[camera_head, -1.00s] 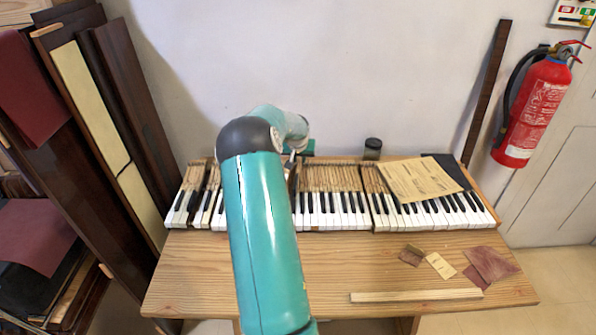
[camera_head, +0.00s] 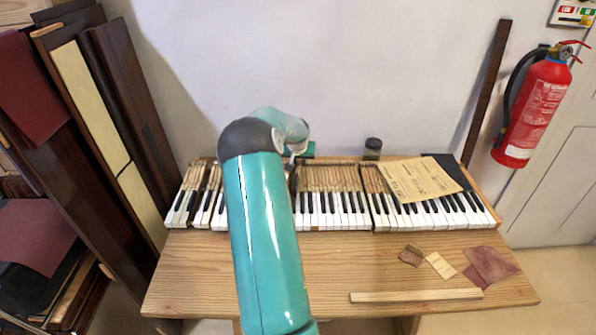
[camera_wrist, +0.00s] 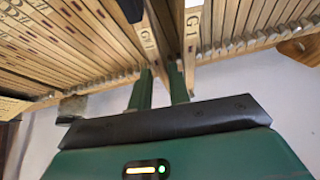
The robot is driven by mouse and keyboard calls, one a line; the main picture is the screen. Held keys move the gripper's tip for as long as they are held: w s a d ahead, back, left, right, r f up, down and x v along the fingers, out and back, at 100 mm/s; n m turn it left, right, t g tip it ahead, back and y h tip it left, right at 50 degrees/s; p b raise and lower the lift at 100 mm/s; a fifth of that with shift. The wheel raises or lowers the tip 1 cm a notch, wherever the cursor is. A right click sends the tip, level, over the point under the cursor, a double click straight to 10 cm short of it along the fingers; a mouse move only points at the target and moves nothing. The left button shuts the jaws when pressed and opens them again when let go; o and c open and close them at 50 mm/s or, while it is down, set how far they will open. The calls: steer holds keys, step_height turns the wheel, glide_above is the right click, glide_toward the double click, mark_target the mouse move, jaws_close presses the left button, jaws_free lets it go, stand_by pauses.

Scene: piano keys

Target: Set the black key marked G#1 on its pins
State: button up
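My gripper (camera_wrist: 162,88) is at the far ends of the wooden key sticks in the wrist view. Its two green fingers stand apart, and pale wall shows between them. A dark gap lies between these sticks. I cannot tell whether a finger touches either one. A black piece (camera_wrist: 132,8) shows at the top edge. In the head view my arm hides the fingers and the keys around them.
The keyboard (camera_head: 335,215) lies on a wooden bench (camera_head: 250,302). A paper sheet (camera_head: 418,180) lies on its right part. A dark jar (camera_head: 372,148) stands behind. Small scraps (camera_head: 440,264) and a wooden strip (camera_head: 416,295) lie in front. A fire extinguisher (camera_head: 535,105) hangs right.

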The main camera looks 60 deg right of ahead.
steer(key=shift+f, duration=0.35)
stand_by(0.3)
jaws_close()
steer(key=shift+r, duration=0.15)
steer(key=shift+r, duration=4.1)
steer(key=shift+w, duration=0.1)
